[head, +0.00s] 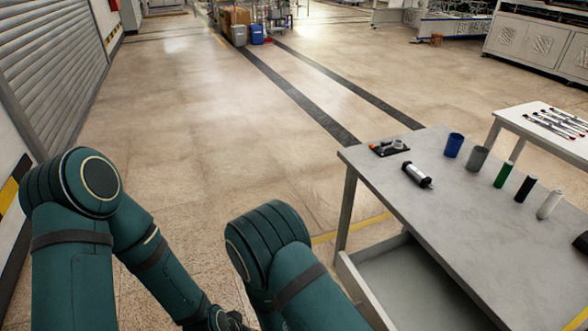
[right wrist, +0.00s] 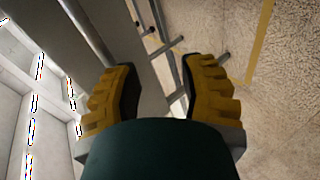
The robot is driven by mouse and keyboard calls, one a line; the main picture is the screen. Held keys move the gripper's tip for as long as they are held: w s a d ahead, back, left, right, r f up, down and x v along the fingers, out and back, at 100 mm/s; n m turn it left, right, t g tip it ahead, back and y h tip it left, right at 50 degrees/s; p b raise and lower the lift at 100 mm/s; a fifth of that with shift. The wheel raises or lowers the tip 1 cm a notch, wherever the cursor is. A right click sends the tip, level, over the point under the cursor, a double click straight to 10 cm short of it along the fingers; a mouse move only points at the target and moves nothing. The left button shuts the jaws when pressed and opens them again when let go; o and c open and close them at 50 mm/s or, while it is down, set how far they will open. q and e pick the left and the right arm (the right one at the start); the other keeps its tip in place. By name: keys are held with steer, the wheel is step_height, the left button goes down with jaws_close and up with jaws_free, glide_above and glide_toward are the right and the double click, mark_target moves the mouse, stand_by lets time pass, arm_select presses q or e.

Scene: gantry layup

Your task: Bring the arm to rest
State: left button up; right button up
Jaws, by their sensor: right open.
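My right gripper (right wrist: 160,80) shows in the right wrist view as two yellow ribbed fingers standing wide apart, with nothing between them. A grey upright panel and dark metal bars lie beyond the fingertips; contact cannot be told. In the head view both my teal arms are bent low at the bottom left. The left forearm slopes down to the right and its end is cut off at the bottom edge. Neither gripper can be made out in the head view.
A grey worktable (head: 436,219) stands right of my arms. It holds a black-and-silver cylinder (head: 417,175), a blue cup (head: 454,145), a grey cup (head: 477,159) and several bottles. A white table (head: 510,117) stands behind it. A shutter wall (head: 60,60) is at left. Open floor lies ahead.

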steer(key=s+r+m+g+y, duration=0.1)
steer(key=y, duration=0.3)
steer(key=s+a+m+g+y, duration=0.1)
steer(key=s+m+y, duration=0.1)
steer(key=y, duration=0.3)
steer(key=s+a+r+m+g+y, duration=0.1)
steer(key=m+g+y, duration=0.1)
steer(key=y, duration=0.2)
steer(key=shift+s+a+r+y, duration=0.2)
steer(key=shift+a+r+y, duration=0.1)
steer(key=shift+y, duration=0.1)
